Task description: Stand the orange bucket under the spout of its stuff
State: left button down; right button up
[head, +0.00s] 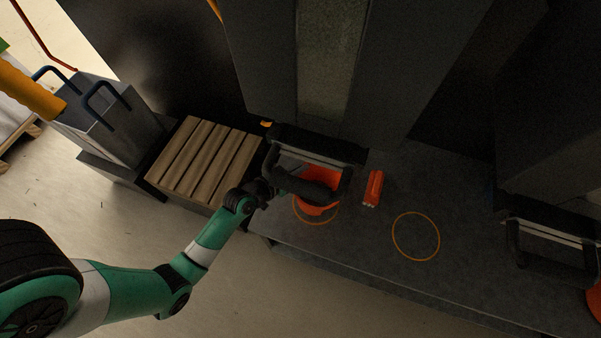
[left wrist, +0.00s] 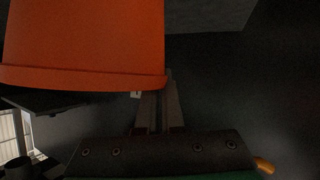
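The orange bucket (head: 322,176) stands or hangs at the front of the dark machine, below a black-framed spout (head: 318,147). The frame's front bar crosses in front of it and hides part of it. My left gripper (head: 277,187) reaches in from the left, close against the bucket's left side. In the left wrist view the bucket (left wrist: 85,45) fills the upper left, and the left gripper's fingers (left wrist: 160,108) lie close together at its rim. Their tips are partly hidden, so their grip is unclear. My right gripper is not in view.
An orange ring (head: 298,216) is marked on the dark counter (head: 345,240) at the bucket. Another ring (head: 393,238) to the right is empty. A small red-orange item (head: 373,188) lies between. A second framed spout (head: 550,245) is at right. A slatted wooden platform (head: 205,158) is at left.

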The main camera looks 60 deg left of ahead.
pick_arm(q)
notch_tip(320, 180, down, 2)
jog(key=shift+f+b, duration=0.25)
jog(key=shift+b, duration=0.3)
jog(key=shift+r, duration=0.1)
jog(key=c, duration=1.5)
grip_release()
jog(key=o, duration=0.4)
jog(key=shift+s+d, duration=0.1)
jog(key=shift+s, duration=0.1)
jog(key=p+v, duration=0.2)
jog(key=v, duration=0.9)
jog(key=shift+s+p, duration=0.3)
jog(key=shift+p, duration=0.05)
